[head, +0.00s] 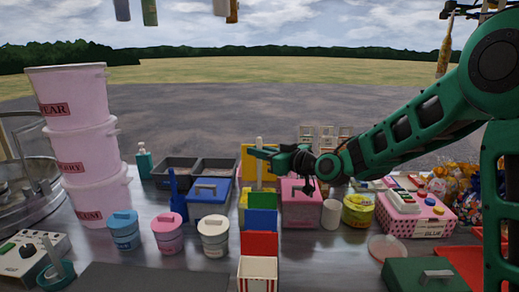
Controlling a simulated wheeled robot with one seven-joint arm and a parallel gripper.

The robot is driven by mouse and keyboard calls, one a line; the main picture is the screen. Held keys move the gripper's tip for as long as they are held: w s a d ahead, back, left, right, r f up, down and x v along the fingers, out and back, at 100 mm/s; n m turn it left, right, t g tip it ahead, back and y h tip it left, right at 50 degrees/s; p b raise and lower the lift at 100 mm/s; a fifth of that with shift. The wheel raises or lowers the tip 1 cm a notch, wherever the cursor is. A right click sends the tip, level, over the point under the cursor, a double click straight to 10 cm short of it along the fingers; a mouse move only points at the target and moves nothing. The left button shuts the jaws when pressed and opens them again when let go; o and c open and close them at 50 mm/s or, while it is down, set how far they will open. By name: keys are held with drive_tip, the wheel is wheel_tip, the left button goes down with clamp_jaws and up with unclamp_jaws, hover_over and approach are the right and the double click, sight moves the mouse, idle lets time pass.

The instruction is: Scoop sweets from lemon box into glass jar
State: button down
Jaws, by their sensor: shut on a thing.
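My gripper (262,153) is near the middle of the head view, reaching in from the right. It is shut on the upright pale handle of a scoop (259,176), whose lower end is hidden. The handle stands in front of an upright yellow panel (247,164), which looks like the raised lid of the lemon box. Yellow parts (243,203) show lower down, mostly hidden behind a blue carton; I cannot tell the box's contents. Clear, jar-like shapes (326,132) stand behind my wrist; I cannot tell which is the glass jar.
A pink box (301,210) is right of the scoop; a blue box (208,213) with a blue scoop (178,192) beside it is left. Blue (261,222), red (259,244) and striped (258,275) cartons stand in front. Lidded tubs (213,240) stand at front left.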

drive_tip(key=shift+f, duration=0.9)
drive_tip(key=shift+s+f, duration=0.15)
drive_tip(key=shift+f, duration=1.85)
drive_tip(key=shift+r, duration=3.9)
